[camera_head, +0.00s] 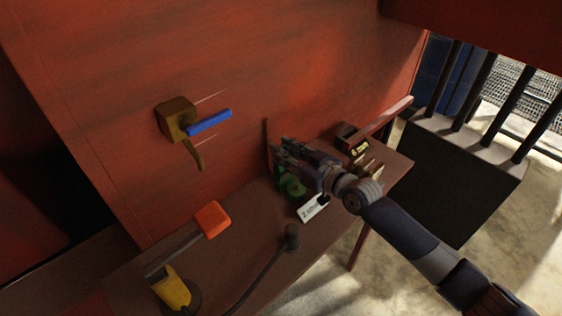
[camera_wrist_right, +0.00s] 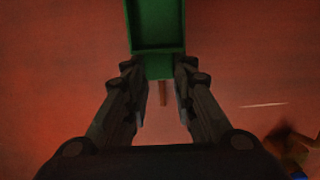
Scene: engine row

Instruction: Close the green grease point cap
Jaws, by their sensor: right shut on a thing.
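The green grease point cap (camera_wrist_right: 156,24) shows in the right wrist view as a green piece with a raised rim and a hollow face. My right gripper (camera_wrist_right: 159,68) is shut on its near end, with one finger on each side. In the head view, my right gripper (camera_head: 279,152) is at the red wall above the far part of the bench. Green parts of the grease point (camera_head: 292,187) show just below the gripper, partly hidden by it. The cap's hinge and exact angle cannot be made out. My left gripper is not in view.
A white label (camera_head: 312,208) is beside the green parts. A brass block with a blue handle (camera_head: 209,123) sits on the wall. An orange block (camera_head: 212,219), a yellow device (camera_head: 171,289) and a dark lever (camera_head: 291,238) are on the bench (camera_head: 232,254). Black bars stand at right.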

